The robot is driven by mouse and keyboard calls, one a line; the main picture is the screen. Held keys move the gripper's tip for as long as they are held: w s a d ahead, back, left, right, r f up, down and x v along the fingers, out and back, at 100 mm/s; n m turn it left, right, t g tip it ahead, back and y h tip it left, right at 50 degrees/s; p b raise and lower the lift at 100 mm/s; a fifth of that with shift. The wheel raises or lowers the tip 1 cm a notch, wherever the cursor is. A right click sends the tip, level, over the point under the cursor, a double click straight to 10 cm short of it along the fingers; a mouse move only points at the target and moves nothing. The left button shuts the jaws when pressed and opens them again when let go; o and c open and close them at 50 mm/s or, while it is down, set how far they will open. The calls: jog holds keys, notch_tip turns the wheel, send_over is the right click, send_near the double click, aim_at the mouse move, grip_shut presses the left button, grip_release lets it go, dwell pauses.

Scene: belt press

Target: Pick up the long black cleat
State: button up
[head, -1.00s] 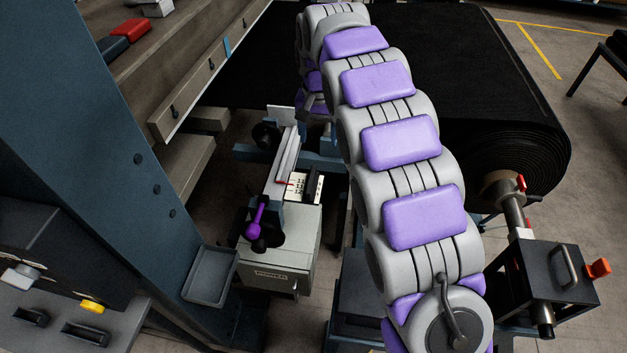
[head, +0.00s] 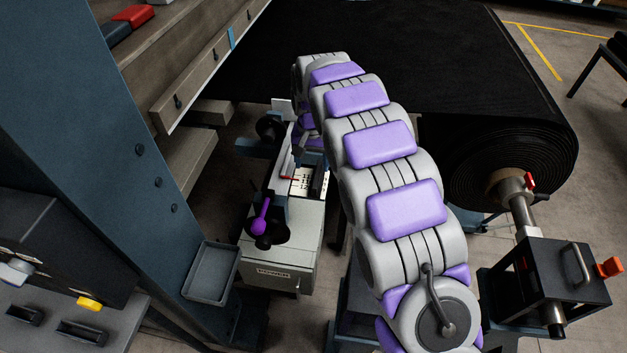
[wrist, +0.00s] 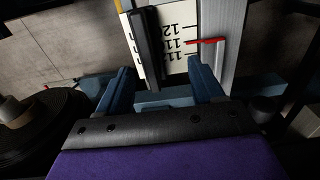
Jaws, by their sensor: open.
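A long black bar, which looks like the black cleat (wrist: 147,48), lies along a white scale plate (wrist: 172,45) with black numbers in the wrist view. In the head view the scale plate (head: 300,181) sits on top of the grey bench unit (head: 285,250). My arm hides most of the gripper there, and the bar shows only as a small dark strip.
A red pointer (wrist: 205,41) reaches over the scale from a grey metal rail (wrist: 222,40). A purple-handled lever (head: 261,215) stands at the unit's front. A grey tray (head: 211,270) is to its left. A large black belt roll (head: 510,160) is at right.

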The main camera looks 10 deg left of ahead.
aim_at(316, 173)
jog(key=f, duration=0.1)
jog(key=d+f+b, duration=0.1)
jog(key=f, duration=0.1)
jog(key=d+f, duration=0.1)
jog(key=shift+s+d+f+b, duration=0.2)
jog(key=shift+b, duration=0.2)
jog(key=shift+a+f, duration=0.1)
jog(key=shift+f, duration=0.2)
jog(key=shift+a, duration=0.75)
jog(key=shift+c, duration=1.2)
jog(key=shift+d, duration=0.65)
jog(key=c, duration=0.6)
jog(key=shift+a, duration=0.1)
jog(key=c, duration=0.3)
jog(key=shift+a+r, duration=0.1)
jog(key=shift+a, duration=0.2)
